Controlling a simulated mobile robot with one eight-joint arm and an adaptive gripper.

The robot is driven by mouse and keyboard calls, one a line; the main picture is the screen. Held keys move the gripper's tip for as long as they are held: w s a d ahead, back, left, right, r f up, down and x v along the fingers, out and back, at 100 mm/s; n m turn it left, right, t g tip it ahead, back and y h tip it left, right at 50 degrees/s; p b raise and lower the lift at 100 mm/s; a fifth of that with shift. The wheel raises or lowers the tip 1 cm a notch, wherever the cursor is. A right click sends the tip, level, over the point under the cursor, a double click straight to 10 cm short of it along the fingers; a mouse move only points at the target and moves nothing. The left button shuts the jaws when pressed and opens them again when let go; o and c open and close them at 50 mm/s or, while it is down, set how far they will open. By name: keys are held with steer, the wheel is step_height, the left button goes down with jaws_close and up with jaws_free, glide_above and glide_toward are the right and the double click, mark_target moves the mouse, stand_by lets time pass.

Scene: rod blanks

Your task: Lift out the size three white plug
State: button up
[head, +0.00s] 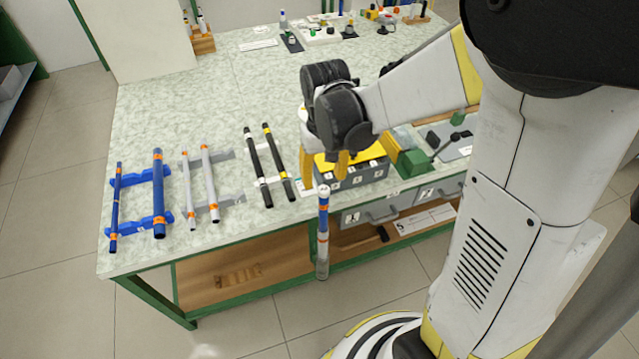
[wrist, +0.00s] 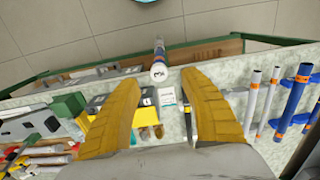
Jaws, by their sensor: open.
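I cannot make out the size three white plug in either view. A grey box (head: 352,182) with small white number labels and a yellow top stands near the bench's front edge, partly hidden by my gripper. My gripper (head: 323,172) is above the bench at the left end of this box. In the wrist view the two yellow fingers (wrist: 145,95) are spread apart, with nothing held between them.
Blue rods (head: 158,195), white rods (head: 209,180) and black rods (head: 275,160) lie on racks to the left. A green block (head: 411,163) stands right of the grey box. Drawers (head: 385,212) are under the bench top. The bench middle behind the racks is clear.

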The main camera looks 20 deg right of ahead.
mark_target(324, 189)
step_height(324, 189, down, 6)
steer(key=shift+w+d+f+b, duration=0.1)
steer(key=shift+f+b, duration=0.1)
steer(key=shift+b, duration=1.05)
steer(key=shift+r, duration=0.1)
steer(key=c, duration=0.9)
